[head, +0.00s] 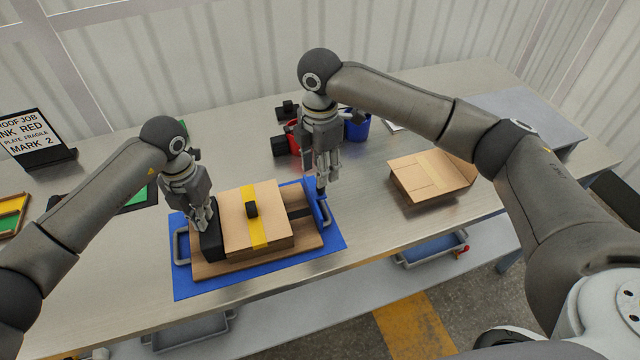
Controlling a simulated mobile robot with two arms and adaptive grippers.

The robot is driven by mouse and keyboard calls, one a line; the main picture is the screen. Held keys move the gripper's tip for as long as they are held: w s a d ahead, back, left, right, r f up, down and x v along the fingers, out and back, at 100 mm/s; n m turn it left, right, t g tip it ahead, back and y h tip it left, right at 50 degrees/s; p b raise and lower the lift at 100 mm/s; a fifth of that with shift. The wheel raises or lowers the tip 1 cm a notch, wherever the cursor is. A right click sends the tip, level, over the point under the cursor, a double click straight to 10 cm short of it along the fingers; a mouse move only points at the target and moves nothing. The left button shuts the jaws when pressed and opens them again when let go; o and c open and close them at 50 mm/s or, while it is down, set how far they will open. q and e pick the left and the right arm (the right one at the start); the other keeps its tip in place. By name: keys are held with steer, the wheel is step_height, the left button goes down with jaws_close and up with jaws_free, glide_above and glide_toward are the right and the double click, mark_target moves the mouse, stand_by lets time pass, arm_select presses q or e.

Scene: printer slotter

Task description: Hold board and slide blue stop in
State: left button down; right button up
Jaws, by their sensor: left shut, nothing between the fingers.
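A wooden board (270,262) lies on a blue mat or tray (185,288) with grey handles at its ends. A tan block with a yellow strip (258,222) sits on the board, with a small black knob on it. My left gripper (208,226) is shut and empty, pointing down at a black block (212,242) at the board's left end; contact is unclear. My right gripper (321,190) points down at the board's right end, close to a small blue piece (319,204) that may be the blue stop. Whether its fingers hold this piece is unclear.
A black sign (35,140) stands at the left. Red and blue cups (357,125) and dark items stand behind the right gripper. An open cardboard box (425,175) lies to the right. Bare table (350,260) lies between mat and front edge; blue and grey bins sit below.

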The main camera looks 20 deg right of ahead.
mark_target(318, 197)
step_height(318, 197, down, 7)
steer(key=shift+r, duration=0.2)
jaws_close()
stand_by(0.3)
